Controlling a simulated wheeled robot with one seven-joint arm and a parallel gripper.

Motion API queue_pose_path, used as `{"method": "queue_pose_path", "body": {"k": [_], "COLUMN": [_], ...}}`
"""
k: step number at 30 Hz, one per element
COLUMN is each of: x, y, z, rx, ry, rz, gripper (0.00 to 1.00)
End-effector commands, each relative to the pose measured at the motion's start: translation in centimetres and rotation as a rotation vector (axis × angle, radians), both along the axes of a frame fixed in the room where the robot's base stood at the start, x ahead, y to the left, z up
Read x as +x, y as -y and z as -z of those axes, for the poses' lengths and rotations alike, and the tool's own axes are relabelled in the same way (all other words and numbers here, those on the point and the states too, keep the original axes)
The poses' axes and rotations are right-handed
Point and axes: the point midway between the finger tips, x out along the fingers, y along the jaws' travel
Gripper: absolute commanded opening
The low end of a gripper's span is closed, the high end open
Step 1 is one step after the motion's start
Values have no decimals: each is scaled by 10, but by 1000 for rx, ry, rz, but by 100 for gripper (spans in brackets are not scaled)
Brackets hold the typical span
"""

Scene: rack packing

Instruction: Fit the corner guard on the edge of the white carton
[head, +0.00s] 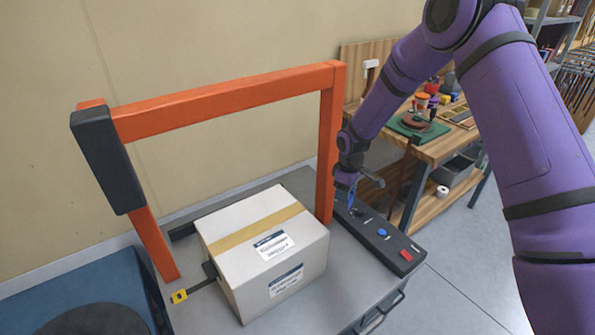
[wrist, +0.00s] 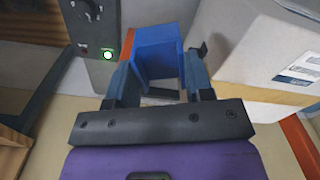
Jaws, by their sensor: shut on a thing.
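The white carton (head: 258,225) sits on the grey table under the orange arch, with tan tape and labels on its top. It also shows at the right of the wrist view (wrist: 258,52). My gripper (head: 347,181) is beside the arch's right post, behind and to the right of the carton. In the wrist view my gripper (wrist: 160,78) is shut on a blue, channel-shaped corner guard (wrist: 157,52). The guard is apart from the carton, with a gap between them. In the head view the guard is small and hard to make out against the gripper.
The orange arch (head: 225,103) spans over the carton, with a black box (head: 107,160) on its left post. A dark control panel (head: 378,240) with buttons lies right of the carton. A wooden workbench (head: 440,145) stands behind right.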

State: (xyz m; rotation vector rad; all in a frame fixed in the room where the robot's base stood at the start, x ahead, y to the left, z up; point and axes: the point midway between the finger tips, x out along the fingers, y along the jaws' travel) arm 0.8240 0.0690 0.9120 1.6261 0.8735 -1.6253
Motion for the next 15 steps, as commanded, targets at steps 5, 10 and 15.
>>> {"method": "queue_pose_path", "body": {"k": [5,10,15], "x": [30,47,55], "y": [-85,-141,-170], "z": [-6,-17,-24], "rx": [4,2,1], "ry": [3,3,0], "rz": [-536,-917,-1124], "gripper": [25,25,25]}}
